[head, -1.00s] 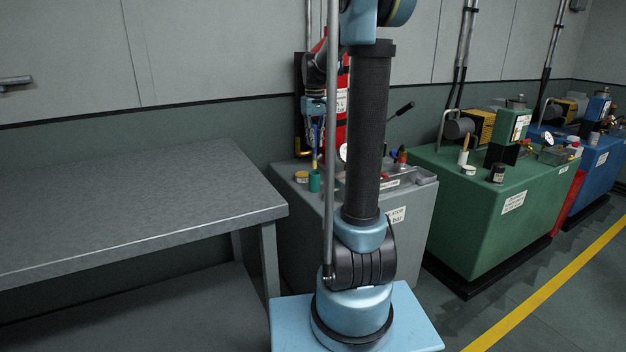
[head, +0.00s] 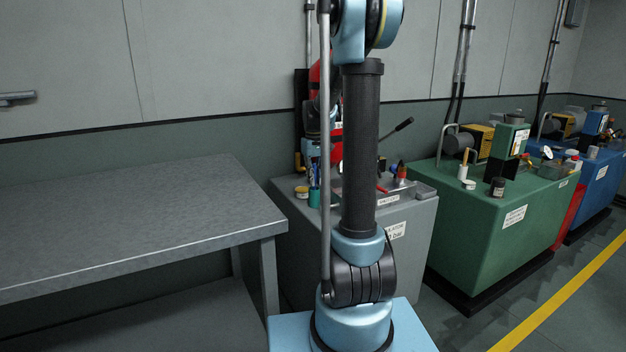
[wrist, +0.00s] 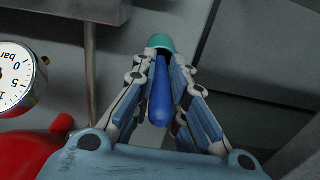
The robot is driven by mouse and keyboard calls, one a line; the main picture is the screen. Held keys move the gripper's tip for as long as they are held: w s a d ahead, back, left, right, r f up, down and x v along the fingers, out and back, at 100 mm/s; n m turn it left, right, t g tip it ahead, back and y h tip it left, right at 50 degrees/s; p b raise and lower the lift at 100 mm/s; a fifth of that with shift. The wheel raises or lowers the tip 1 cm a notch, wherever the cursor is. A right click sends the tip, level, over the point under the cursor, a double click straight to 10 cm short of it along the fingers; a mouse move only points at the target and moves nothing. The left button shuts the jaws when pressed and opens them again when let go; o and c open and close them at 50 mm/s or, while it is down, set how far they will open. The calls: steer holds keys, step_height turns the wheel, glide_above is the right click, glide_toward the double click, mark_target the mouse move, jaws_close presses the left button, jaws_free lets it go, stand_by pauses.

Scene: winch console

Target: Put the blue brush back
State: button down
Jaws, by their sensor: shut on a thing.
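The blue brush (wrist: 159,95) is between the fingers of my gripper (wrist: 161,66) in the wrist view, its blue handle pointing toward the camera. My gripper is shut on it. The far end of the brush meets a teal cup (wrist: 160,41); whether it is inside the rim is hidden by the fingers. In the head view the teal cup (head: 314,198) stands at the left end of the grey console (head: 352,240), with the blue brush (head: 315,176) upright just above it and my gripper (head: 312,164) low over the cup.
A pressure gauge (wrist: 16,78) and a red rounded thing (wrist: 45,145) are left of my gripper in the wrist view. A yellow-topped tin (head: 301,191) stands beside the cup. A grey workbench (head: 130,220) is at left, a green console (head: 500,195) at right.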

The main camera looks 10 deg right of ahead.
steer(key=c, duration=1.6)
jaws_free()
step_height(320, 180, up, 11)
steer(key=shift+r, duration=0.1)
steer(key=shift+s+r, duration=0.15)
steer(key=shift+r, duration=0.25)
steer(key=s+f+m, duration=0.1)
steer(key=s+f, duration=0.5)
steer(key=s, duration=0.5)
steer(key=s+f+m+t, duration=0.1)
steer(key=s+f, duration=0.5)
steer(key=s, duration=0.6)
steer(key=s+f+m+t, duration=0.1)
steer(key=s+f, duration=0.5)
steer(key=s, duration=0.5)
steer(key=shift+s+a, duration=0.15)
steer(key=shift+s, duration=0.15)
